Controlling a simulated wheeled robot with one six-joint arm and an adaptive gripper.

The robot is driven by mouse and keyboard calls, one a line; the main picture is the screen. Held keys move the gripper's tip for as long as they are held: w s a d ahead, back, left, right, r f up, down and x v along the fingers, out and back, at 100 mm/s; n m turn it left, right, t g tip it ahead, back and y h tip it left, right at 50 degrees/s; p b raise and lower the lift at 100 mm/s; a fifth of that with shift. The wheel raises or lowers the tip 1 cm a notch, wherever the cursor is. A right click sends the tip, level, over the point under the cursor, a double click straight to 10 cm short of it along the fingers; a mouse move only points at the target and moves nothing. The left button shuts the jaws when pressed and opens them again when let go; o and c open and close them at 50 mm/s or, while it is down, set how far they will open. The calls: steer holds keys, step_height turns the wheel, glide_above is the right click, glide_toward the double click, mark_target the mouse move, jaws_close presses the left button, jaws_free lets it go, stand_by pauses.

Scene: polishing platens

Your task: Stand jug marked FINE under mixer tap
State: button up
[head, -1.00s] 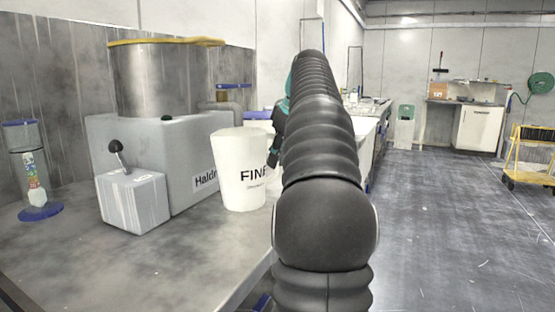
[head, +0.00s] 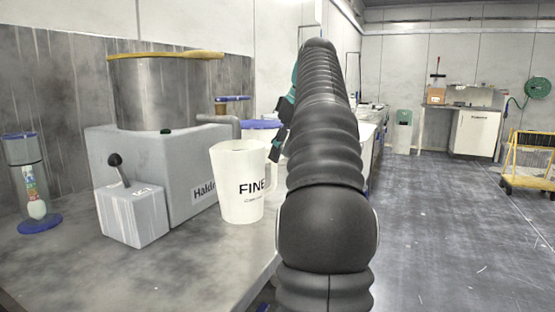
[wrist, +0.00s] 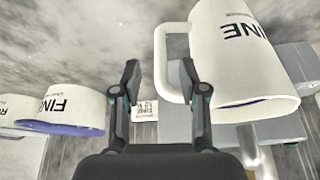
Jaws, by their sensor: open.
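The white jug marked FINE (head: 238,205) stands upright on the grey bench, in front of the mixer. Its handle (head: 273,168) points right, toward my gripper. The mixer (head: 185,150) is a grey housing with a steel drum. Its grey tap (head: 218,119) bends down behind the jug's rim in the head view; I cannot tell whether its outlet is over the mouth. In the wrist view the jug (wrist: 235,60) shows upside down, and its handle (wrist: 171,62) lies between the fingertips. My gripper (wrist: 160,80) is open. My arm hides part of it in the head view.
Other white labelled jugs with blue at their tops (wrist: 65,108) stand beyond my gripper. A grey lever box (head: 133,212) sits in front of the mixer. A clear cylinder with a blue base (head: 35,185) stands at left. The floor (head: 450,240) at right is clear.

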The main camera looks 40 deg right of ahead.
steer(key=shift+v, duration=1.1)
